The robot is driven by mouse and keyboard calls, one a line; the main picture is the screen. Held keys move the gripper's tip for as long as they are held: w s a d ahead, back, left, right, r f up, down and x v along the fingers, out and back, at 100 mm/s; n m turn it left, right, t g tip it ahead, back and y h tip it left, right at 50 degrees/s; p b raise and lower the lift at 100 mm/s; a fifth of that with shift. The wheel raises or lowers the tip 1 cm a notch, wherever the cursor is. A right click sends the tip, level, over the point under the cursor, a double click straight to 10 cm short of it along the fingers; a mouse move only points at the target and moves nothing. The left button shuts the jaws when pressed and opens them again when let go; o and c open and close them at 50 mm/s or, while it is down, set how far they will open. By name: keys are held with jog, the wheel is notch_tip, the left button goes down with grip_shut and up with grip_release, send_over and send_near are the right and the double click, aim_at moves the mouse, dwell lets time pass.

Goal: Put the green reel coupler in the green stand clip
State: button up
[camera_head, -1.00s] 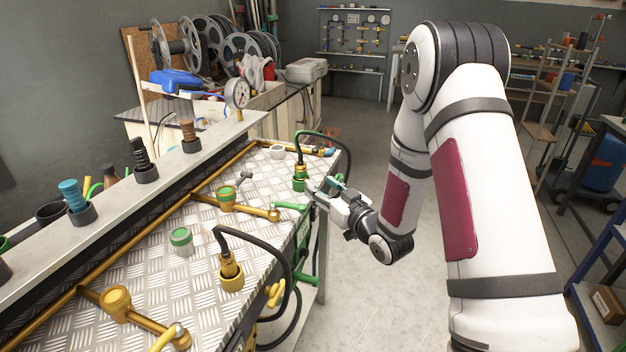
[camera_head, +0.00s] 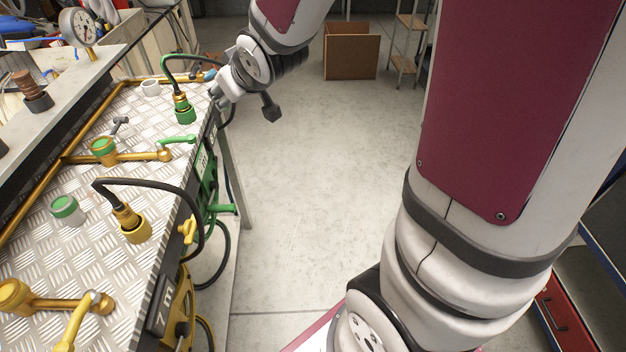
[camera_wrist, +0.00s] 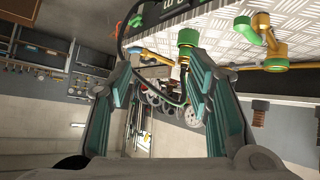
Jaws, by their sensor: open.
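The green reel coupler (camera_head: 183,110), brass with a green base, stands upright near the bench's right edge, with a black hose arching from its top. In the wrist view it hangs upside down (camera_wrist: 186,46), beyond and between the finger lines. My gripper (camera_head: 220,93) is just right of it, off the bench edge, apart from it. In the wrist view the fingers (camera_wrist: 161,60) are spread and empty. The green reel (camera_head: 207,175) shows partly on the bench's front side. I cannot clearly tell which green part is the stand clip.
A yellow coupler (camera_head: 132,222) with its own hose stands nearer on the bench. Brass valves with a green lever (camera_head: 178,139), a green-topped cup (camera_head: 67,210) and a grey ring (camera_head: 150,88) are on the tread plate. The floor (camera_head: 300,190) right of the bench is clear.

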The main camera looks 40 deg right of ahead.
jog(key=s+a+r+g, duration=0.1)
jog(key=s+g, duration=0.3)
jog(key=s, duration=1.2)
jog(key=s+a+r+m+g, duration=0.1)
jog(key=s+a+r+g, duration=0.1)
jog(key=s, duration=1.3)
jog(key=shift+s+a+m+g+y, duration=0.35)
jog(key=shift+a+g, duration=0.55)
jog(key=shift+a, duration=0.3)
jog(key=shift+r, duration=0.1)
notch_tip(320, 180, up, 6)
jog(key=t+p, duration=0.1)
jog(key=p, duration=0.4)
jog(key=shift+w, duration=0.15)
